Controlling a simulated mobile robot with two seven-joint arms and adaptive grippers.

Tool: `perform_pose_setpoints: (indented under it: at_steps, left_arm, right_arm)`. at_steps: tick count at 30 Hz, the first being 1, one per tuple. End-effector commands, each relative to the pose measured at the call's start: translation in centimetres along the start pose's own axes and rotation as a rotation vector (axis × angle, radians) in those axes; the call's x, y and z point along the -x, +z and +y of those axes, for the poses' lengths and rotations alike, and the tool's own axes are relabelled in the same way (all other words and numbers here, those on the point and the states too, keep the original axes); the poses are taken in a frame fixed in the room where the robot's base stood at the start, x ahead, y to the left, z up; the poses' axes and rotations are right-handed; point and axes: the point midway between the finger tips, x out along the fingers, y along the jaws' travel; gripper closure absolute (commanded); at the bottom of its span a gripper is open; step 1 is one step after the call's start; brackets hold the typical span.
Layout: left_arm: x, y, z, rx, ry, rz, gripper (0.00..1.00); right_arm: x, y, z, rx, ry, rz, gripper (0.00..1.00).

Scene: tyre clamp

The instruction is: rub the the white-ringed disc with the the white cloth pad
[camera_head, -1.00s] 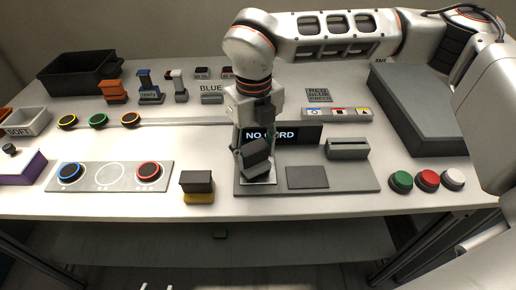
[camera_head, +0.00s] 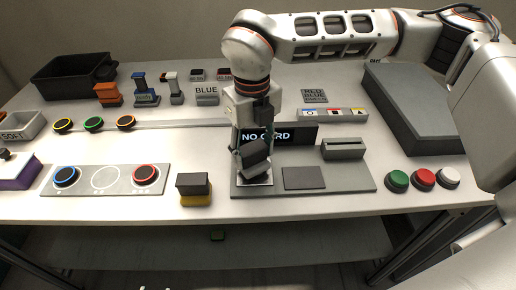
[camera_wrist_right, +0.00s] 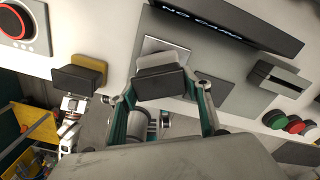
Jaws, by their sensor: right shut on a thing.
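The white cloth pad shows in the right wrist view as a pale pad (camera_wrist_right: 157,61) on a dark block-shaped handle. My right gripper (camera_wrist_right: 160,84) is shut on this handle. In the head view the gripper (camera_head: 255,150) holds the tilted dark block over a pale square at the left of a grey panel; I cannot tell whether it touches. The white-ringed disc shows in the head view as a pale circle (camera_head: 105,178) between a blue-ringed disc (camera_head: 66,176) and a red-ringed disc (camera_head: 145,174) on a grey plate, left of the gripper. My left gripper is out of view.
A dark block with a yellow pad (camera_head: 194,190) stands between the plate and the grey panel (camera_head: 350,181). A "NO CARD" display (camera_head: 300,135) is behind the gripper. Green, red and white buttons (camera_head: 423,179) are at right. Several ringed discs (camera_head: 94,124) stand behind the plate.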

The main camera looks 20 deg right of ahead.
Motion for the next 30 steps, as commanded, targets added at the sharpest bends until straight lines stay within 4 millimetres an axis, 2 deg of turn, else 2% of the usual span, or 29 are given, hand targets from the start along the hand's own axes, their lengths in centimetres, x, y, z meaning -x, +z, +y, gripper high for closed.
perform_pose_setpoints:
  at_steps: [3, 7, 22, 30]
  left_arm:
    - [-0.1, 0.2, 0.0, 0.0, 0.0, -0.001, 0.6]
    - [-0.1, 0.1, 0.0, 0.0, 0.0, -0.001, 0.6]
    - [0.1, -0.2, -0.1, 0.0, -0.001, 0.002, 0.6]
    - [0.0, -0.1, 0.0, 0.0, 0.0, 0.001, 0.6]
  right_arm:
    - [-0.3, -0.2, 0.8, 0.006, 0.002, 0.006, 0.69]
    - [-0.2, -0.2, 0.8, 0.005, 0.003, 0.006, 0.69]
    - [-0.2, -0.1, -1.6, 0.0, 0.0, 0.005, 0.69]
    - [-0.3, -0.1, -1.2, 0.002, 0.0, 0.005, 0.69]
